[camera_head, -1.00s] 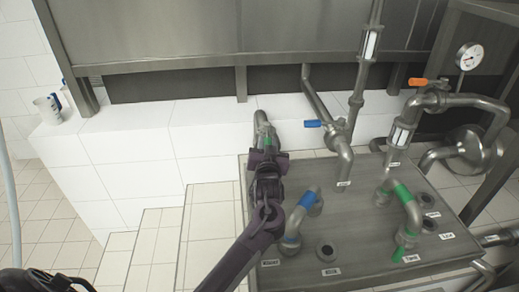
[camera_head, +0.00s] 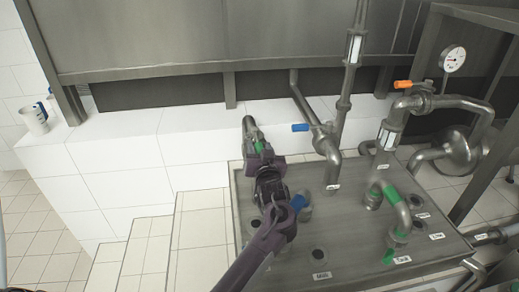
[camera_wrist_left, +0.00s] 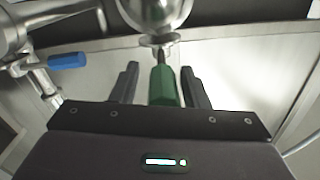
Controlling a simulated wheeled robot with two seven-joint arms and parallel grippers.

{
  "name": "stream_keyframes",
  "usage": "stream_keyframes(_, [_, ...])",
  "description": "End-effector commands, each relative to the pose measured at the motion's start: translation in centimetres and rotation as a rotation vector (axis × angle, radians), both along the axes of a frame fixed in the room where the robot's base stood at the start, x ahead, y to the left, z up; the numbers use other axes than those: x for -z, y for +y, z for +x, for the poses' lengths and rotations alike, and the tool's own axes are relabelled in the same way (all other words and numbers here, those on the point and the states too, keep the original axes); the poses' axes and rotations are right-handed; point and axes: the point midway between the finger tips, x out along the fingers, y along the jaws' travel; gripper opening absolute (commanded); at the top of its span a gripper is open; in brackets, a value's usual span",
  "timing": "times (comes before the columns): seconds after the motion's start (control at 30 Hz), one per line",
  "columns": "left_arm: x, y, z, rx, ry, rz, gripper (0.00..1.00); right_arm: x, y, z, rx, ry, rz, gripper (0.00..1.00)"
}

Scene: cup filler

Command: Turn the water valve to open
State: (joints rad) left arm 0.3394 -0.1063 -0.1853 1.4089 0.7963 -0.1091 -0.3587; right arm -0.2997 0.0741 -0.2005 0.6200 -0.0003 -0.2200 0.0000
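A green valve handle (camera_head: 259,147) is on the metal pipe (camera_head: 249,125) at the back left of the steel deck. My left gripper (camera_head: 257,158) is at this handle. In the left wrist view, the green handle (camera_wrist_left: 163,86) lies between the two dark fingers of my left gripper (camera_wrist_left: 160,72). The fingers are apart, with a gap on the left side of the handle and a narrower one on the right. A blue-handled valve (camera_head: 300,127) is to the right; its handle also shows in the left wrist view (camera_wrist_left: 67,61). An orange-handled valve (camera_head: 403,84) is further right. My right gripper is out of view.
The steel deck (camera_head: 335,240) bears a green-banded bent pipe (camera_head: 397,205) and a blue-banded pipe (camera_head: 299,202), partly hidden by my left arm. A gauge (camera_head: 453,58) is at upper right. A white jug (camera_head: 34,118) stands on the tiled ledge at left.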

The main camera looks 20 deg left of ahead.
Motion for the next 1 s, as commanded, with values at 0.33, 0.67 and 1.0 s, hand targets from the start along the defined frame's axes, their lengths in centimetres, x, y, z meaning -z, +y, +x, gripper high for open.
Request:
stream_keyframes(0.33, [-0.1, -0.1, -0.2, 0.000, 0.000, 0.000, 0.46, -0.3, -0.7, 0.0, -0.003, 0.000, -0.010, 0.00])
stream_keyframes(0.67, [-0.4, -3.0, -4.4, 0.001, 0.003, -0.002, 0.46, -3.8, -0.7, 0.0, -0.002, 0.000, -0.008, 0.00])
stream_keyframes(1.0, [0.0, -4.4, -6.5, 0.001, 0.000, 0.000, 0.46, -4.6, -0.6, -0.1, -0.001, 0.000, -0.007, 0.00])
